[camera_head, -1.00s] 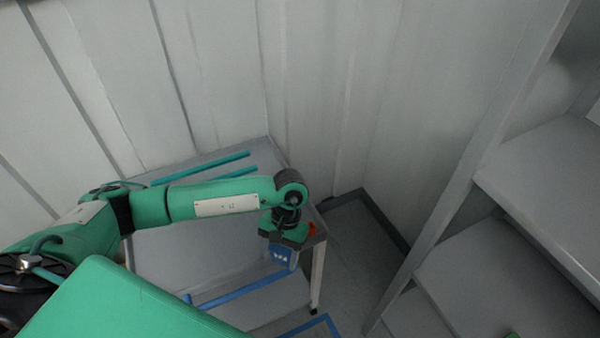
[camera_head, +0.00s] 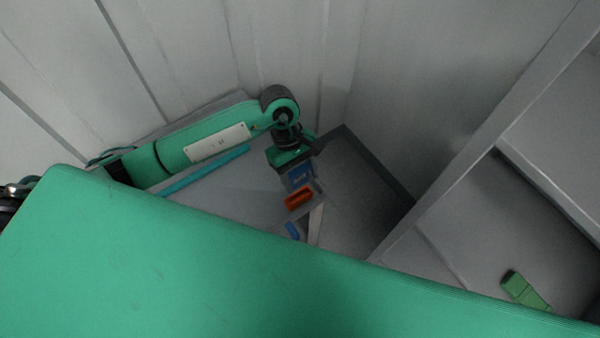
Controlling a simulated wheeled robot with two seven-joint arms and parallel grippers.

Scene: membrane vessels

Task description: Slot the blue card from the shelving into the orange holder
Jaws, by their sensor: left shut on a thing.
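The blue card (camera_head: 299,177) hangs below my left gripper (camera_head: 291,163), which is shut on it. The card stands roughly upright, with pale markings on its face. The orange holder (camera_head: 299,197) sits near the corner of a grey cart, just below the card in the picture. The card's lower edge looks close to the holder, but I cannot tell whether they touch. My right gripper is not in view.
The grey cart top (camera_head: 240,190) carries a teal bar (camera_head: 206,171) along its back. Grey shelving (camera_head: 480,215) stands at right, with a green object (camera_head: 525,291) low down. Panelled walls close in behind the cart. My green body covers the lower picture.

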